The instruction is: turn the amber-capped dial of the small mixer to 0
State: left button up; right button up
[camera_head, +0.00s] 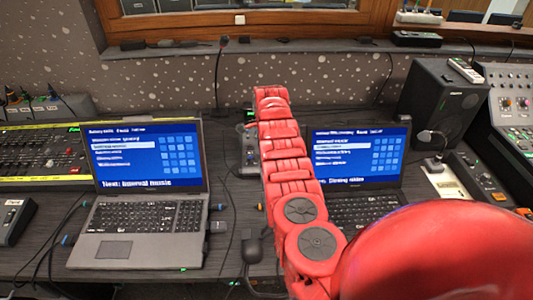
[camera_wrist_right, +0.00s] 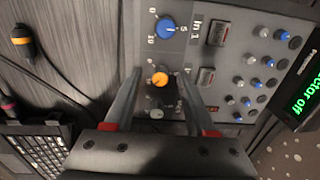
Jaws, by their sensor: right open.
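The small mixer (camera_wrist_right: 183,52) fills the middle of the right wrist view, with a grey face. Its amber-capped dial (camera_wrist_right: 160,79) has a dark body and sits below a blue-capped dial (camera_wrist_right: 166,28). My right gripper (camera_wrist_right: 160,76) is open, with one finger on each side of the amber dial. I cannot tell whether the fingers touch it, and the dial's pointer and scale are not readable. In the head view my red right arm covers most of the mixer; only a dark left part (camera_head: 248,150) shows. My left gripper is not in view.
Laptops stand left (camera_head: 135,185) and right (camera_head: 365,160) of my arm. A black speaker (camera_head: 443,98) is at the right. In the wrist view several small knobs (camera_wrist_right: 270,62) and a green-lit display (camera_wrist_right: 297,95) lie right of the dial, and a cable plug (camera_wrist_right: 22,37) lies left.

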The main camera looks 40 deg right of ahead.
grip_shut()
